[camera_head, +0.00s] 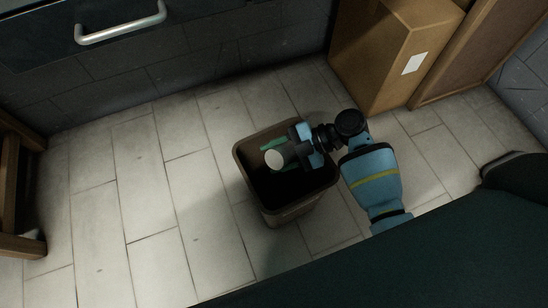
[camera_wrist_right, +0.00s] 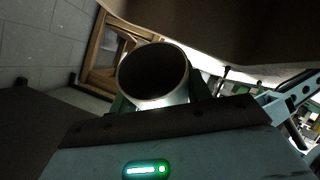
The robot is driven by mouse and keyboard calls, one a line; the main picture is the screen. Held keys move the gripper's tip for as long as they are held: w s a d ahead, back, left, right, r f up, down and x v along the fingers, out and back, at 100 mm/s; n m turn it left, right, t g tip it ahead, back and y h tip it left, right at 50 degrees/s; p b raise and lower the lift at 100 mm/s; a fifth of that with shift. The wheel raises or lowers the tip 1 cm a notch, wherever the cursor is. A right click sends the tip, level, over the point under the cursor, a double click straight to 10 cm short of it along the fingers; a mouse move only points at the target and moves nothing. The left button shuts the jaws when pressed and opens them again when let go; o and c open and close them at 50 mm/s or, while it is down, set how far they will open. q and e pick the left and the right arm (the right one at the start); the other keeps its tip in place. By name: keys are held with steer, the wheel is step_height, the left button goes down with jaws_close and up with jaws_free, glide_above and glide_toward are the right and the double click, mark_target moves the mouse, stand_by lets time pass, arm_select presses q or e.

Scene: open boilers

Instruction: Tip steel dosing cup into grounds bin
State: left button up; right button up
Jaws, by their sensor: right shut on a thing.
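The steel dosing cup (camera_head: 275,159) is held over the bin, and the head view shows a pale round end of it. In the right wrist view the cup (camera_wrist_right: 153,75) shows a round rim around a dark inside; I cannot tell whether anything is in it. My right gripper (camera_head: 285,153) is shut on the cup, reaching in from the right over the bin's opening. The grounds bin (camera_head: 243,162) is a brown-grey open container standing on the floor, with a dark inside whose contents I cannot make out. My left gripper is not in view.
A cardboard box (camera_head: 385,50) with a white label stands behind and right of the bin. A drawer front with a metal handle (camera_head: 120,25) is at the upper left. Wooden furniture (camera_head: 20,200) stands at the far left. The tiled floor (camera_head: 150,200) left of the bin is clear.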

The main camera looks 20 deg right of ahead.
mark_target(279, 148)
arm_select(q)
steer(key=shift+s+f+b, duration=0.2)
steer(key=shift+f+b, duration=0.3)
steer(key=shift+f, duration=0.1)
arm_select(e)
steer(key=shift+w+d+r+m+y, duration=0.2)
steer(key=shift+m+y, duration=0.2)
steer(key=shift+y, duration=0.2)
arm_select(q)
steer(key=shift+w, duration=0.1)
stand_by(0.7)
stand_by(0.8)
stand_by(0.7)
